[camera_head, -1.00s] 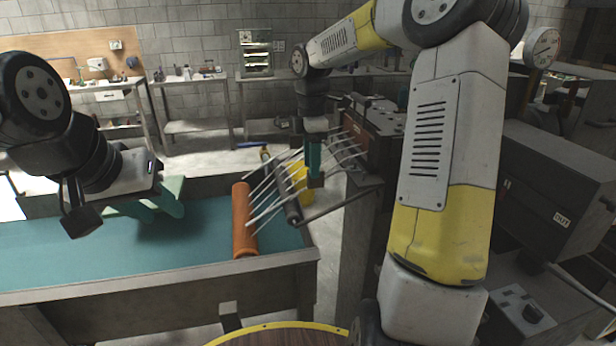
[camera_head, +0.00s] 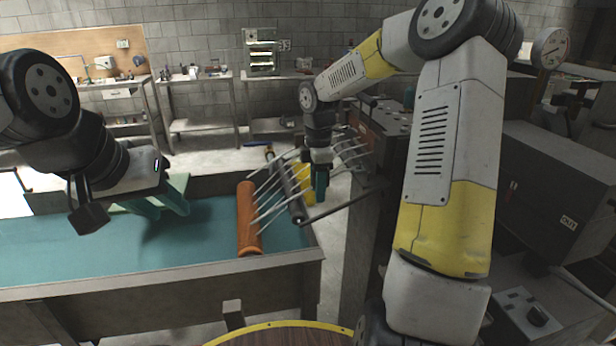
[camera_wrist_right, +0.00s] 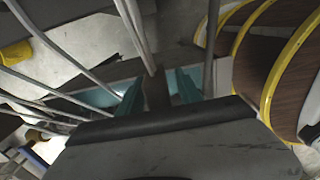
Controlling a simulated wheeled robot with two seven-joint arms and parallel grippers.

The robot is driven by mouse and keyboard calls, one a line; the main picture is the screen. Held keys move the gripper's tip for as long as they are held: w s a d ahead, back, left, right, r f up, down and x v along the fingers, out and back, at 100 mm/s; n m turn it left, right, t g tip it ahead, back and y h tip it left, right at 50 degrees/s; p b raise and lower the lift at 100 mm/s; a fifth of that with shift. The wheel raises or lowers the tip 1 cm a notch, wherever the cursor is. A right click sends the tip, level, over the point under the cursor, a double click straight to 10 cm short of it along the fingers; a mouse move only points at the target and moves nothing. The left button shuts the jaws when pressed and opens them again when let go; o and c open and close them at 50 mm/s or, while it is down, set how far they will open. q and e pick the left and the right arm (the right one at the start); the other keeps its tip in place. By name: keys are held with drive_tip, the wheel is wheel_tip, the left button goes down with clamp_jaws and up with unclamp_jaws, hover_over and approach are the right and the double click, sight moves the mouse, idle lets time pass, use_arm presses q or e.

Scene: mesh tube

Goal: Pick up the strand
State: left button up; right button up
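Several thin grey strands (camera_head: 268,196) run from the dark machine (camera_head: 385,125) at the right to the orange roller (camera_head: 249,218). My right gripper (camera_head: 320,198) points down at the right side of the strands. In the right wrist view its teal fingers (camera_wrist_right: 158,90) are apart. A strand (camera_wrist_right: 137,35) runs down toward the gap there; whether it lies between the fingers I cannot tell. Another strand (camera_wrist_right: 211,45) passes right of the fingers. My left gripper (camera_head: 165,200) is over the blue-green surface, left of the roller, with its teal fingers apart and empty.
A dark roller (camera_head: 290,192) lies beside the orange one, with a dark bar (camera_head: 345,206) near my right gripper. The blue-green table (camera_head: 60,250) has a raised grey rim. A yellow object (camera_head: 306,185) stands behind the strands. The table's left part is clear.

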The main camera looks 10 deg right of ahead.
clamp_jaws()
drive_tip(key=shift+r, duration=0.1)
drive_tip(key=shift+r, duration=0.25)
wheel_tip(320, 180, up, 3)
drive_tip(key=shift+r, duration=0.1)
drive_tip(key=s+a+r, duration=0.1)
drive_tip(key=s+a, duration=0.3)
drive_tip(key=s, duration=1.1)
drive_tip(key=shift+s+a+r, duration=0.1)
drive_tip(key=shift+s+r, duration=0.05)
drive_tip(key=shift+r, duration=1)
drive_tip(key=shift+s+a+r, duration=0.1)
drive_tip(key=shift+r, duration=1.05)
